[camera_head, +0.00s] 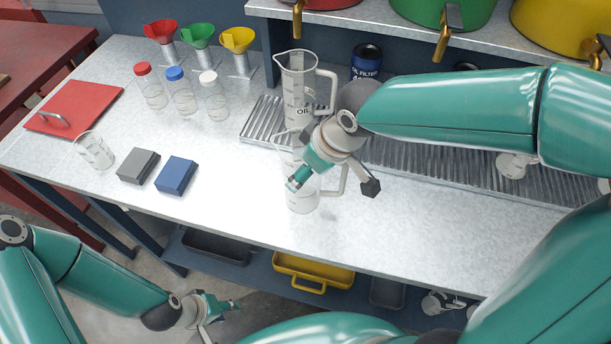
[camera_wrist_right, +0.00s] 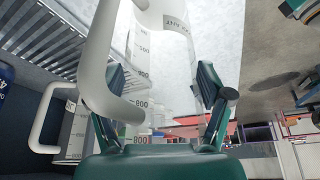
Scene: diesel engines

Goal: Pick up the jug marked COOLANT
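A clear jug (camera_head: 302,201) with a white handle stands on the bench, partly hidden behind my right gripper (camera_head: 331,186). Its label is covered in the head view. In the right wrist view this jug (camera_wrist_right: 155,60) is close, with scale marks and part of an upside-down label I cannot fully read. My right gripper (camera_wrist_right: 162,92) is open, its fingers spread on either side of the jug's body, with the handle close in front at left. A second jug (camera_head: 297,82), marked OIL, stands behind. My left gripper (camera_head: 222,318) is open and empty, low in front of the bench.
A slatted metal tray (camera_head: 440,164) runs along the back, with an oil filter (camera_head: 366,60) behind it. Bottles (camera_head: 182,97), funnels (camera_head: 199,37), a beaker (camera_head: 94,151), grey and blue blocks (camera_head: 176,175) and a red lid (camera_head: 74,106) stand left. The front right of the bench is clear.

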